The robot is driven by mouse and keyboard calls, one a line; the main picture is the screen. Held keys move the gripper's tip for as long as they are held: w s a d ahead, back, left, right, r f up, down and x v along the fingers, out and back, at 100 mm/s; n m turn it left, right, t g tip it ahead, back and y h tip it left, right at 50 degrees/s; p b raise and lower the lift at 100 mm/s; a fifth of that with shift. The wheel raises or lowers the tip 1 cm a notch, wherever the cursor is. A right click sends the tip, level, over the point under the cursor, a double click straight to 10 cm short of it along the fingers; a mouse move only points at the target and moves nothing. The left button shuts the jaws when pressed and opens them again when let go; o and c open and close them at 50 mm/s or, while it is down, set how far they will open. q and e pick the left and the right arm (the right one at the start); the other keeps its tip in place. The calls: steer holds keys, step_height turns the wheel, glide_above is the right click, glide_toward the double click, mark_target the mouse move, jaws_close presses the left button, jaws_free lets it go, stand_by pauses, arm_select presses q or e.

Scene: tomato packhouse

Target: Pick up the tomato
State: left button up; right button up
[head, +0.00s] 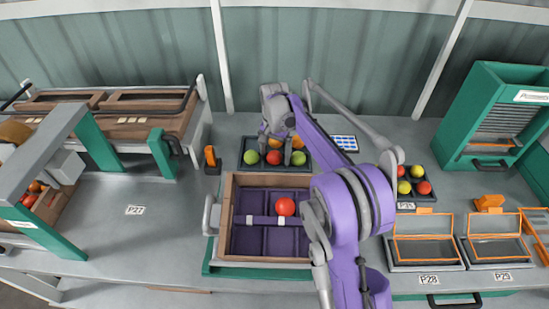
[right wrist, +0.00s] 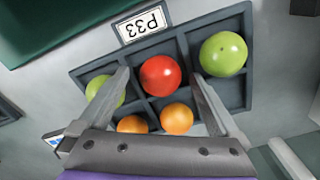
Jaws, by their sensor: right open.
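A red tomato (head: 274,157) sits in the middle of a dark divided tray (head: 246,169), between two green tomatoes. My right gripper (head: 276,147) is over this tray, open and empty. In the right wrist view the red tomato (right wrist: 160,76) lies between the two spread fingers (right wrist: 160,82), near the tips; I cannot tell how far above it they are. A green tomato (right wrist: 223,54) is right of the fingers, another (right wrist: 104,90) is partly behind the left finger, and two orange tomatoes (right wrist: 177,118) lie nearer the palm. My left gripper is not in view.
A wooden crate (head: 226,215) with purple dividers stands in front of the tray and holds one red tomato (head: 285,207). Another tray (head: 417,199) of tomatoes is at right, by orange-rimmed bins (head: 427,266). The grey bench is clear around label P27 (head: 135,210).

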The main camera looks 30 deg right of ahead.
steer(key=c, duration=1)
